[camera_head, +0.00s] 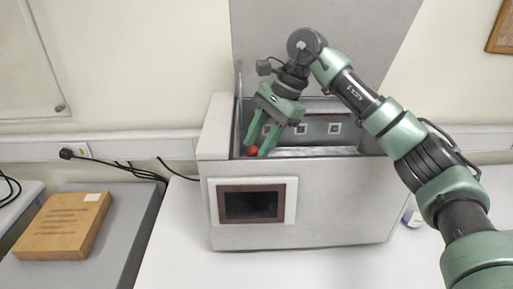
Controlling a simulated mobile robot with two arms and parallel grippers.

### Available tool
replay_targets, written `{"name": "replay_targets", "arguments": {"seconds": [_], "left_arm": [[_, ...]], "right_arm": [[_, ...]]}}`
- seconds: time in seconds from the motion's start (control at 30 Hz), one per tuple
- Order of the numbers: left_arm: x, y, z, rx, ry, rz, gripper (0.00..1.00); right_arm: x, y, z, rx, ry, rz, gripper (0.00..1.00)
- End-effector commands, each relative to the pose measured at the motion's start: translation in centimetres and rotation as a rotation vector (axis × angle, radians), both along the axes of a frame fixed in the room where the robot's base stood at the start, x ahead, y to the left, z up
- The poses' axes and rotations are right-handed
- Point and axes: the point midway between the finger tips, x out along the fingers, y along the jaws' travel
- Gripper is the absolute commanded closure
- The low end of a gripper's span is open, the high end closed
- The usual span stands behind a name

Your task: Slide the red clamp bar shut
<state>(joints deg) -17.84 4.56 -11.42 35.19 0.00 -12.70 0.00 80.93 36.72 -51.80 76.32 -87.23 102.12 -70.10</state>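A small red part (252,151), seemingly the end of the clamp bar, shows at the left inside edge of the open grey testing machine (340,205). The rest of the bar is hidden or cannot be made out. My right gripper (257,148) reaches down into the machine's opening from above. Its two green fingers stand apart, with the red part low between their tips. I cannot tell whether either finger touches it. My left gripper is not in view.
The machine's grey lid (300,20) stands raised behind the opening. A dark screen (252,204) is on the machine's front. A brown box (62,226) lies on a grey surface at left. Black cables run along the wall. The white table (170,240) is clear left of the machine.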

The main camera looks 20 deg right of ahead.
Motion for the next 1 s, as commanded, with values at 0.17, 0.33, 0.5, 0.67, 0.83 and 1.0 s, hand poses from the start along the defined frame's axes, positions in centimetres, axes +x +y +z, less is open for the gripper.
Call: {"name": "replay_targets", "arguments": {"seconds": [0.17,0.33,0.5,0.67,0.83,1.0], "left_arm": [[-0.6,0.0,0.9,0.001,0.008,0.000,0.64],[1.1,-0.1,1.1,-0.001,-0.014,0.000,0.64],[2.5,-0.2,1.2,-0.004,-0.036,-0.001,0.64],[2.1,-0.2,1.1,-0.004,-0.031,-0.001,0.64],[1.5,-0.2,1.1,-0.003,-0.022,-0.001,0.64],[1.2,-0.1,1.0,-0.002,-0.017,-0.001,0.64]], "right_arm": [[0.1,0.9,-1.9,-0.002,0.001,0.001,0.63],[0.1,1.2,-2.6,-0.001,-0.001,0.001,0.63],[0.1,1.2,-2.6,-0.001,-0.001,0.001,0.63],[0.1,1.2,-2.6,-0.001,-0.001,0.001,0.99],[0.1,1.2,-2.6,-0.002,-0.001,0.001,1.00],[0.1,1.1,-2.6,-0.002,-0.001,0.001,1.00]]}}
